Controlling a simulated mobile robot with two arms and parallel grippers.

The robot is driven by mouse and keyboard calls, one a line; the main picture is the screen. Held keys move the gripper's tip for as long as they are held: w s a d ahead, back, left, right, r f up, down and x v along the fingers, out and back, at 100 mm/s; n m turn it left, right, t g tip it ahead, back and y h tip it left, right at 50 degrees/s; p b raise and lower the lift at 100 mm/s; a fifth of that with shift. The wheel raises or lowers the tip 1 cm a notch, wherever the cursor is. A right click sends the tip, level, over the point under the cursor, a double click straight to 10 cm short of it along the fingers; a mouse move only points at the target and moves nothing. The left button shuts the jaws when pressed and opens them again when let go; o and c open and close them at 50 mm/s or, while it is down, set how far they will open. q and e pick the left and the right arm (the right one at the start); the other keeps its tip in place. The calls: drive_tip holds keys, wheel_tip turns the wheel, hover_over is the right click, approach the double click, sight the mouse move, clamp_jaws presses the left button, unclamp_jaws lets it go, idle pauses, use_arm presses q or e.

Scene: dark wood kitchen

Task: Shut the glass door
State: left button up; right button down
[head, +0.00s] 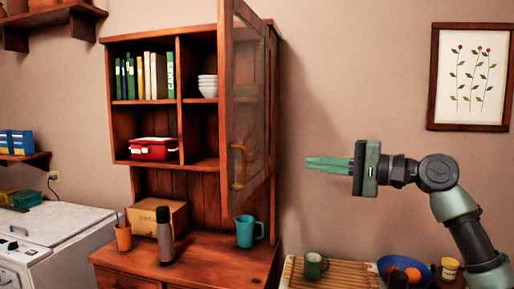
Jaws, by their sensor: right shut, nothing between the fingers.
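The glass door (248,110) is the wood-framed door of the wall hutch (143,166), and it stands open, swung out toward me at the right side of the cabinet. Its handle (239,167) is brass-coloured and sits low on the frame. My right gripper (308,162) is shut and empty, to the right of the door and apart from it, with its green fingers pointing left toward it. My left gripper is not in view.
The open shelves hold books (158,76), stacked white bowls (208,86) and a red container (152,149). On the counter below stand a flask (164,236), a teal jug (246,231) and an orange pencil cup (123,237). A green mug (314,266) stands on a slatted board at lower right.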

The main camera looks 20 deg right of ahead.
drive_tip(key=s+a+p+x, duration=0.1)
drive_tip(key=p+x, duration=0.4)
drive_tip(key=x, duration=0.8)
drive_tip(key=shift+s+a, duration=0.35)
drive_tip(key=shift+a, duration=0.25)
drive_tip(key=shift+p, duration=0.35)
